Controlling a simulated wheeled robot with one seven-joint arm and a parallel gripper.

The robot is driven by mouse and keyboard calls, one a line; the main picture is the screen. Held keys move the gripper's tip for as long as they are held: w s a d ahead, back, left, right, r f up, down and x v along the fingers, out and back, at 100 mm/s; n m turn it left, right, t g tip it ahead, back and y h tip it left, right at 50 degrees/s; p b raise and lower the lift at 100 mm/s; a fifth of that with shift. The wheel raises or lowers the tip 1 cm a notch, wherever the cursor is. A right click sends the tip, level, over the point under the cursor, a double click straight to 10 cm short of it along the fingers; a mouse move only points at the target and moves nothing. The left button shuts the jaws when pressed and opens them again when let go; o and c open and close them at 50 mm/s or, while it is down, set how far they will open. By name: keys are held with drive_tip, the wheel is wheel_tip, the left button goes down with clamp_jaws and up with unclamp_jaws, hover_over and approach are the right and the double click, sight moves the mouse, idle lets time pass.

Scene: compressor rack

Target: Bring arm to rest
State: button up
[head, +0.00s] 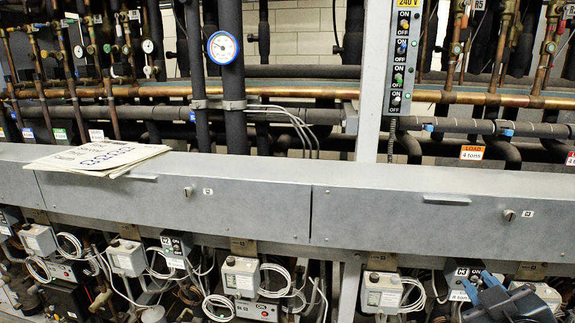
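A dark blue-grey part of my arm's end, which looks like my gripper (484,287), shows at the bottom right corner of the head view. It is cut off by the lower edge. It appears in front of the small control boxes below the grey metal trough. I cannot make out whether its fingers are open or closed, and I see nothing held in it. The rest of my arm is out of view.
A long grey metal trough (400,215) crosses the view, with papers (97,157) on its left top. Pipes and a round blue gauge (222,47) stand behind it. A switch strip (402,60) is on the upright post. Control boxes (241,277) with looped cables hang below.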

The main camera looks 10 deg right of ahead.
drive_tip(key=s+a+f+y, duration=0.2)
drive_tip(key=s+a+f, duration=0.25)
drive_tip(key=s, duration=0.45)
drive_tip(key=s+a+f+y, duration=0.2)
drive_tip(key=s+a+f, duration=0.25)
drive_tip(key=s, duration=0.45)
drive_tip(key=s+a+r+m+y, duration=0.1)
drive_tip(key=s+a, duration=0.1)
drive_tip(key=s, duration=0.6)
drive_tip(key=s+a+r+m, duration=0.1)
drive_tip(key=s+a+m, duration=0.1)
drive_tip(key=s, duration=0.6)
drive_tip(key=shift+s+a+t+y, duration=0.3)
drive_tip(key=shift+y, duration=0.1)
drive_tip(key=shift+a+r, duration=0.1)
